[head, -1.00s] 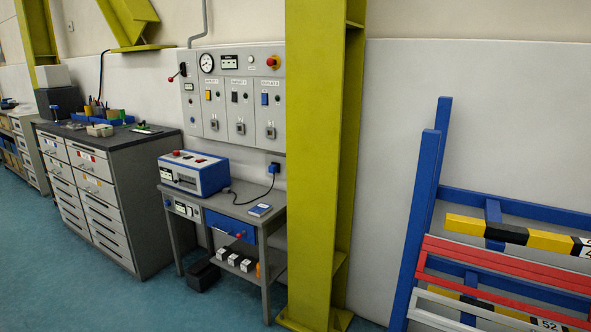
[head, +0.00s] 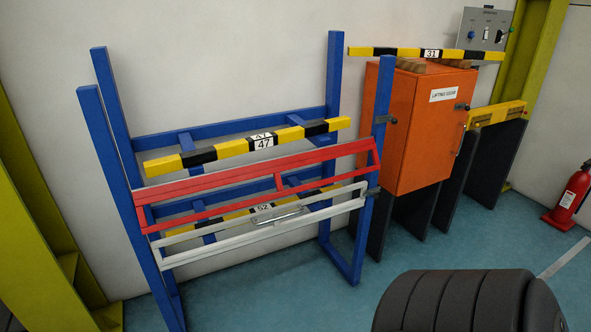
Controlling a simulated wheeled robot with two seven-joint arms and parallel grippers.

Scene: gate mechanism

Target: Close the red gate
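The red gate (head: 250,168) is a long frame of red bars on the blue rack (head: 97,130). It spans between the rack's left and right posts, below a yellow-and-black bar marked 47 (head: 207,156). A white gate (head: 212,238) with a metal handle (head: 280,216) sits just under it, partly in front of another striped bar marked 52. I cannot tell from this view whether the red gate is latched. Neither of my grippers is in view.
An orange cabinet (head: 407,135) stands right of the rack, under a striped bar marked 31 (head: 385,51). A red extinguisher (head: 572,197) is at the far right. A black ribbed part, apparently mine, covers the lower right. Blue floor before the rack is clear.

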